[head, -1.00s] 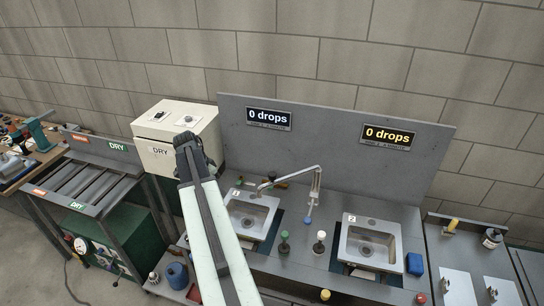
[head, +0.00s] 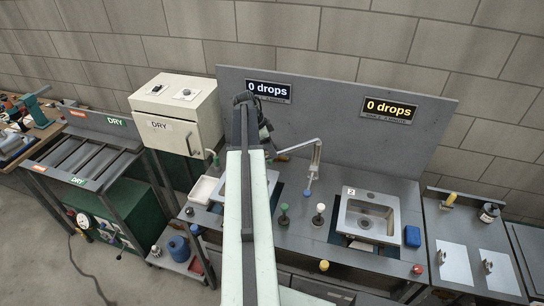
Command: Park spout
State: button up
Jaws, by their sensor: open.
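The spout (head: 318,156) is a bent silver pipe above the grey sink counter. One end reaches left toward the back of the left sink, where my arm covers part of it. The other end comes down to a blue tip (head: 307,192) over the counter between the two sinks. My gripper (head: 265,131) shows only as dark parts at the far end of my arm, left of the spout and apart from its visible pipe. It is open, and its fingertips are mostly hidden.
My arm covers much of the left sink (head: 271,186). A green knob (head: 283,212) and a white knob (head: 319,211) stand between the sinks. A blue sponge-like block (head: 412,236) lies at right. A white DRY box (head: 178,115) stands left.

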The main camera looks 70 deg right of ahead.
jog(key=shift+s+d+f, duration=0.1)
jog(key=shift+s+f, duration=0.05)
jog(key=shift+f, duration=0.35)
jog(key=shift+r, duration=0.15)
grip_shut()
dwell(0.9)
